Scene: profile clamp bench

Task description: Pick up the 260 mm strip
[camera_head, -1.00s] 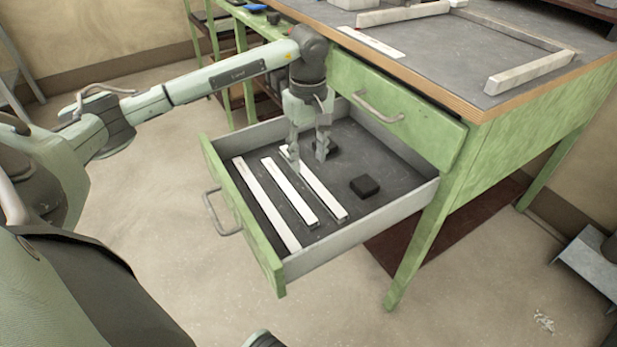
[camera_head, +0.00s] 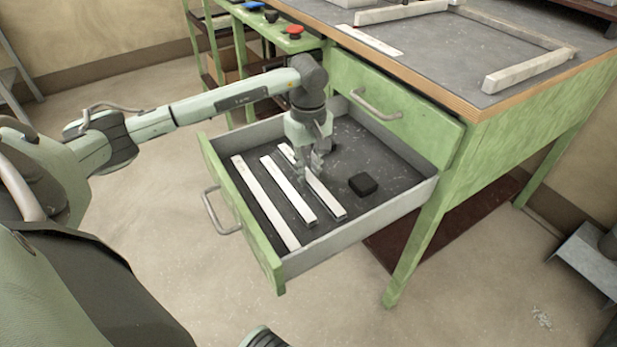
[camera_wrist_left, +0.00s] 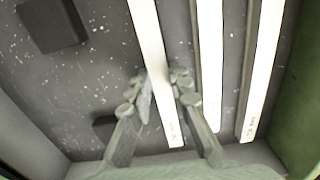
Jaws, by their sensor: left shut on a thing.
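Three white strips lie side by side in the open drawer. The left strip (camera_head: 264,200) looks longest, and the middle strip (camera_head: 288,188) lies beside it. My left gripper (camera_head: 310,172) points down and is shut on the right strip (camera_head: 328,200), nearest the black block. In the left wrist view, the fingers (camera_wrist_left: 160,90) sit on either side of that strip (camera_wrist_left: 148,40), and the other two strips lie to its right, apart from the fingers. I cannot read the markings to tell which strip is 260 mm. My right gripper is not in view.
The drawer's grey side wall (camera_head: 365,228) and green front (camera_head: 245,225) enclose the strips. A black block (camera_head: 363,185) lies right of them on the drawer floor. The benchtop (camera_head: 440,45) above holds a pale profile frame (camera_head: 530,72) and another white strip (camera_head: 370,40).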

